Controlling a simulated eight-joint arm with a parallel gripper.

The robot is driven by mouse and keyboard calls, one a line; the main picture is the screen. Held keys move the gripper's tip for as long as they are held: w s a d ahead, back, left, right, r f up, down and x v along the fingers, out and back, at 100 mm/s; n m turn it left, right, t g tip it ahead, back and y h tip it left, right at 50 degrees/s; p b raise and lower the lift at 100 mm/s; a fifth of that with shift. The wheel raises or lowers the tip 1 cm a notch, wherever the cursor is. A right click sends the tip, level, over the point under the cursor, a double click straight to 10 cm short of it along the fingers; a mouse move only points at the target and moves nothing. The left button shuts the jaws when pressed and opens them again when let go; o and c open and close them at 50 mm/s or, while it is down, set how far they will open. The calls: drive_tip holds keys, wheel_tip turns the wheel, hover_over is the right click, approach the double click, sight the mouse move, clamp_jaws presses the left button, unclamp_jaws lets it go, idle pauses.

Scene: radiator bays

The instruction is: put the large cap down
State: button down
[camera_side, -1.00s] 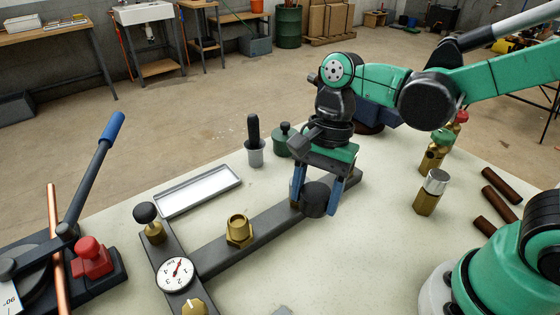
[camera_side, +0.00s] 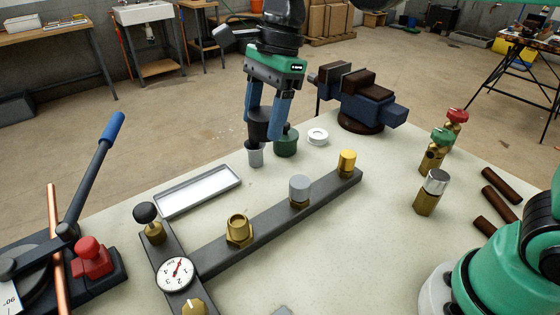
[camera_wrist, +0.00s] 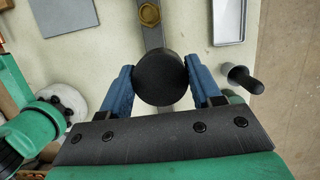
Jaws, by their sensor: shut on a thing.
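The large cap, a round black one (camera_side: 259,125), is held between the blue fingers of my gripper (camera_side: 266,118), up in the air. In the wrist view the cap (camera_wrist: 160,77) sits between both fingertips (camera_wrist: 160,82). In the side view the cap overlaps the grey cup (camera_side: 255,155).
An empty metal tray (camera_side: 197,191) lies left of the cup. A green pot (camera_side: 286,141), a white ring (camera_side: 317,136) and a blue vise (camera_side: 362,103) stand at the back. Brass valves (camera_side: 433,155) stand on the right. Bare bench lies between the tray and bar.

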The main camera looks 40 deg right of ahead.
drive_tip(key=w+a+f+m+t, duration=0.1)
drive_tip(key=w+a+f+m, duration=0.3)
drive_tip(key=w, duration=0.4)
drive_tip(key=m+t, duration=0.1)
drive_tip(key=m, duration=0.4)
hover_over(194, 190)
drive_tip(key=s, duration=0.1)
wheel_tip(194, 190, down, 6)
drive_tip(key=shift+h, duration=0.5)
drive_tip(key=f, duration=0.8)
drive_tip(key=shift+w+d+f, duration=0.15)
drive_tip(key=shift+d+f, duration=0.05)
drive_tip(key=shift+d, duration=0.1)
drive_tip(key=shift+f, duration=0.1)
drive_tip(key=shift+c, duration=2.2)
unclamp_jaws()
